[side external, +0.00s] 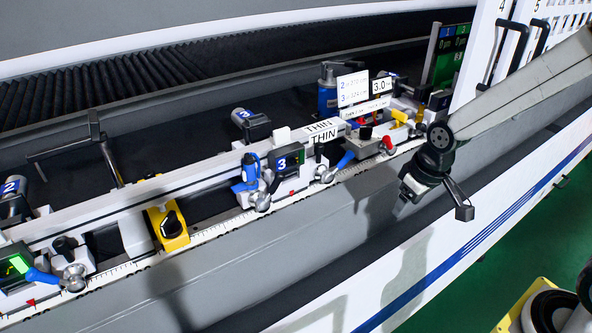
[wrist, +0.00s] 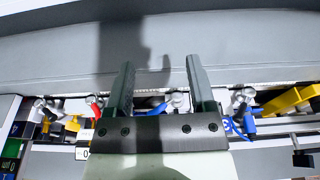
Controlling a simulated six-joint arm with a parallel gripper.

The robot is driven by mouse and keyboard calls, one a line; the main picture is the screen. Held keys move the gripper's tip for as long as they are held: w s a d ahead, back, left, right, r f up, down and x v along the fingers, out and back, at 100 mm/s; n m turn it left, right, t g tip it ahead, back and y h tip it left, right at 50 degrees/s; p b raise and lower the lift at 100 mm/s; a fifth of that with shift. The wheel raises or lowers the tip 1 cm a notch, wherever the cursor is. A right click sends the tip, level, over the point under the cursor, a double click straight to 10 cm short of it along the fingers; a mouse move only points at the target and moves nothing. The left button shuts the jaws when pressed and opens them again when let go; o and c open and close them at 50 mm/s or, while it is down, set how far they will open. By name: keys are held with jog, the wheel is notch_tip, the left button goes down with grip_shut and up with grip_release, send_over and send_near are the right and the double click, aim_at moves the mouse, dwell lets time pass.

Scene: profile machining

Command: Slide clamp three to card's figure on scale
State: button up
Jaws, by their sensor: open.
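Clamp three (side external: 284,163) is a dark block marked 3 on the front rail. A blue lever (side external: 250,168) and a silver ball knob stand at its left, and another blue lever (side external: 345,159) and knob at its right. The ruled scale (side external: 215,226) runs along the rail's front edge. The white card (side external: 353,88) stands behind, with lines for 2 and 3; its small figures are hard to read. My gripper (side external: 436,204) is open and empty, right of clamp three and clear of the rail. In the wrist view, my gripper's fingers (wrist: 160,62) are apart, with a silver knob (wrist: 177,99) visible between them.
A yellow block with a black knob (side external: 171,228) sits on the rail left of clamp three. Further left is another clamp with a green screen (side external: 18,264). Red and yellow handles (side external: 388,144) stand to the right. A white THIN-labelled bar (side external: 322,130) lies behind.

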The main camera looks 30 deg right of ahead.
aim_at(320, 143)
jog(key=shift+w+a+r+n+g, duration=0.55)
jog(key=shift+w+r, duration=0.8)
jog(key=shift+w, duration=3)
jog(key=shift+w+a+r+n+g, duration=0.25)
jog(key=shift+w+r+n, duration=0.9)
jog(key=shift+w, duration=3.25)
jog(key=shift+w+a+r+n+g, duration=0.35)
jog(key=shift+w+r, duration=1.25)
jog(key=shift+w, duration=2.75)
jog(key=shift+f, duration=3.9)
grip_shut()
jog(key=shift+r, duration=0.1)
